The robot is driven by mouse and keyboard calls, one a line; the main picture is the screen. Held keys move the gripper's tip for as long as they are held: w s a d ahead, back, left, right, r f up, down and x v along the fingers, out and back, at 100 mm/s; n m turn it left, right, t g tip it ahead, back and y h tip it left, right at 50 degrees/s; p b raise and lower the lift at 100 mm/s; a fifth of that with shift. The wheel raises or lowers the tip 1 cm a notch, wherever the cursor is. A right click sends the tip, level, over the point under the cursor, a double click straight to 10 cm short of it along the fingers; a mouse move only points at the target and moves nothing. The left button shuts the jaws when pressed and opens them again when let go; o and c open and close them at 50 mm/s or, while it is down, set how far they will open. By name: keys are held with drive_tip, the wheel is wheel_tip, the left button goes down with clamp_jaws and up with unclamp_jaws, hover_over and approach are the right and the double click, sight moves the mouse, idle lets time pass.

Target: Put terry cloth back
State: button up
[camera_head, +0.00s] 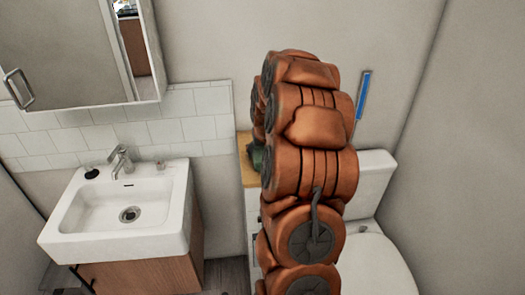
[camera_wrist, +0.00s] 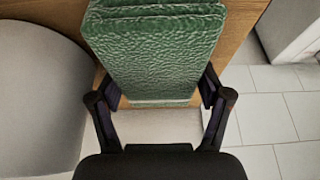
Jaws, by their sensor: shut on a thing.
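The terry cloth (camera_wrist: 155,45) is a green, folded, textured bundle in the wrist view. My gripper (camera_wrist: 158,90) has one finger on each side of it and is shut on its near part. The cloth is over or on a wooden top (camera_wrist: 243,22); I cannot tell whether it touches the wood. In the head view, a small bit of green cloth (camera_head: 257,158) shows at the left of my arm, by the wooden cabinet top (camera_head: 246,172). My arm hides the gripper and most of the cloth there.
A white sink (camera_head: 125,212) on a wooden cabinet stands at the left, under a mirror cabinet (camera_head: 75,55). A toilet (camera_head: 375,262) is at the right, close to my arm. A blue-handled item (camera_head: 363,95) stands behind it.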

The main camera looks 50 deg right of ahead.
drive_tip(key=shift+f, duration=0.15)
drive_tip(key=o, duration=0.8)
